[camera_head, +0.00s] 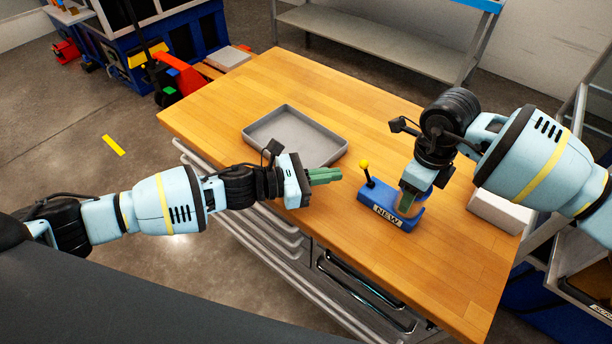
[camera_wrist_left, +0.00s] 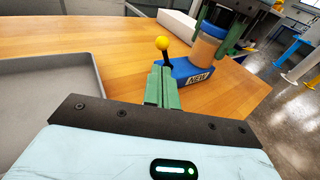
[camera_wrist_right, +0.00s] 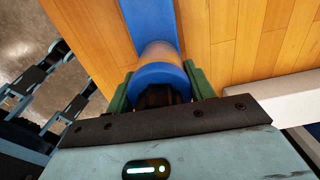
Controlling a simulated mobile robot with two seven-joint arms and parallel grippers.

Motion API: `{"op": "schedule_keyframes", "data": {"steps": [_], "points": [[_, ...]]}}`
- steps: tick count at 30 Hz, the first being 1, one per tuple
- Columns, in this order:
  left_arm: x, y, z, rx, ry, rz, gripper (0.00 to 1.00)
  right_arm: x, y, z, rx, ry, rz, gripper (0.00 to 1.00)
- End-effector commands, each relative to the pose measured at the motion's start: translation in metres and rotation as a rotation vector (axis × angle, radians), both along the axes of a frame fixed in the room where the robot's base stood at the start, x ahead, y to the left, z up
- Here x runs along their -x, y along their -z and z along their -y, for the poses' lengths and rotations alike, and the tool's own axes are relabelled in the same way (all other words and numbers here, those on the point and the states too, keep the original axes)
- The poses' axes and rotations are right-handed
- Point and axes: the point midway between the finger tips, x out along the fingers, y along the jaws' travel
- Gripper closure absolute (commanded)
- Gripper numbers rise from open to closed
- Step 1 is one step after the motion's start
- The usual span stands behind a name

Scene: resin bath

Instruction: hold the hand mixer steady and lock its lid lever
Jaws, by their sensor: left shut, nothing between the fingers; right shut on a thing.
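The hand mixer stands on the table, with a blue base (camera_head: 378,207) marked NEW and a lid lever with a yellow ball knob (camera_head: 364,164). Its jar with a blue lid (camera_wrist_right: 158,78) is between the green fingers of my right gripper (camera_head: 408,200), which is shut on it from above. In the left wrist view the jar (camera_wrist_left: 205,48) looks orange-brown below the blue lid. The lever (camera_wrist_left: 163,45) stands up, leaning a little. My left gripper (camera_head: 325,176) is shut and empty, left of the lever and apart from it.
A grey tray (camera_head: 338,152) lies on the wooden table (camera_head: 225,105) behind my left gripper. A white box (camera_head: 497,212) stands at the right edge, near my right arm.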

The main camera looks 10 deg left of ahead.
Motion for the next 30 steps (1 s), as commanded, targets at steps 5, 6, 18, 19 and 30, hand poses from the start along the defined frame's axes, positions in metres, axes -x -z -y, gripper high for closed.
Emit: {"op": "schedule_keyframes", "data": {"steps": [5, 6, 18, 19, 30], "points": [[-0.012, -0.006, 0.021, 0.000, 0.001, 0.002, 1.00, 0.000, -0.001, 0.000, -0.001, 0.000, 0.002, 0.82], [-0.014, -0.007, 0.024, 0.000, 0.000, 0.002, 1.00, 0.000, -0.001, 0.000, -0.001, 0.000, 0.002, 0.82], [-0.018, -0.008, 0.031, 0.000, 0.000, 0.001, 1.00, 0.000, -0.001, 0.000, -0.001, 0.000, 0.002, 0.82], [-0.018, -0.008, 0.031, 0.000, 0.000, 0.001, 1.00, 0.000, -0.001, 0.000, -0.001, 0.000, 0.002, 0.82], [-0.016, -0.011, 0.034, -0.040, 0.004, 0.021, 1.00, 0.000, -0.001, 0.000, -0.001, 0.000, 0.002, 0.82]]}}
